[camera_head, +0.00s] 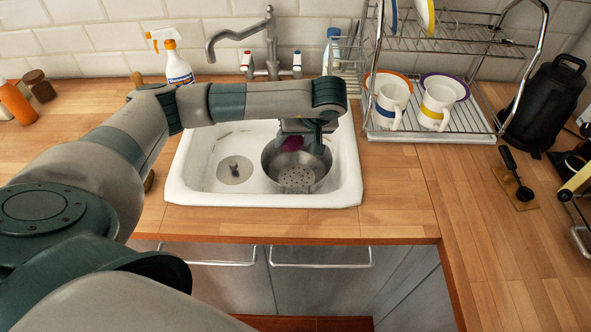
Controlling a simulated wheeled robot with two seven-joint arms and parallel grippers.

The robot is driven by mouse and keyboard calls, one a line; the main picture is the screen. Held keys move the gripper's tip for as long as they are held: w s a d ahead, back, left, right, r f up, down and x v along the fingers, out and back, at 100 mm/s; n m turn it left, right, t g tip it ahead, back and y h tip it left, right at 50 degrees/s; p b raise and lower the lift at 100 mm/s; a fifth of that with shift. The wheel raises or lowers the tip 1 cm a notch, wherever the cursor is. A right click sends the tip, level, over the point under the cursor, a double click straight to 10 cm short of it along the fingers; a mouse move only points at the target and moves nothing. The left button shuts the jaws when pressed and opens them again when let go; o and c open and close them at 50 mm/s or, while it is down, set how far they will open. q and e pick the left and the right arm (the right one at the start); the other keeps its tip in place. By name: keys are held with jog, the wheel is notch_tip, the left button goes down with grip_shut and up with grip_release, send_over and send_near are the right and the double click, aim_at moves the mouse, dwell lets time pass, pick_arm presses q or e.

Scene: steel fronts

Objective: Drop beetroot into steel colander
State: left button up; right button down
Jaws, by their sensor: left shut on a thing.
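The steel colander (297,178) sits in the right part of the white sink, its perforated bottom showing. My left gripper (292,143) points down over the colander's far side and is shut on the dark purple beetroot (292,144). The beetroot is partly hidden by the gripper, and it appears at or above the colander's rim; its exact height cannot be told. The wrist covers part of the colander's far right rim. My right gripper is not in view.
The white sink (195,190) has a drain at left and a faucet (243,40) behind it. A spray bottle (178,66) stands behind my left arm. A dish rack (440,134) with mugs stands close to the right. The wooden counter (395,205) in front is clear.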

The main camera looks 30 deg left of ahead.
pick_arm(q)
jog(key=shift+a+f, duration=0.15)
jog(key=shift+f, duration=0.1)
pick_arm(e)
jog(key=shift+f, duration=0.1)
pick_arm(q)
jog(key=shift+f+b, duration=0.4)
jog(key=shift+f, duration=0.35)
notch_tip(320, 180, down, 3)
jog(key=shift+s+r+b, duration=0.1)
jog(key=shift+r+b, duration=0.05)
jog(key=shift+b, duration=0.45)
jog(key=shift+f, duration=0.75)
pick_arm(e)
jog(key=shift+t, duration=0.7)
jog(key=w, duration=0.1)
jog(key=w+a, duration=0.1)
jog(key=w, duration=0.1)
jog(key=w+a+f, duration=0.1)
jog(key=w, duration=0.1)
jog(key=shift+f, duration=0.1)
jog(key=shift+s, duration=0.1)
pick_arm(q)
jog(key=o, duration=1.1)
jog(key=shift+o, duration=0.3)
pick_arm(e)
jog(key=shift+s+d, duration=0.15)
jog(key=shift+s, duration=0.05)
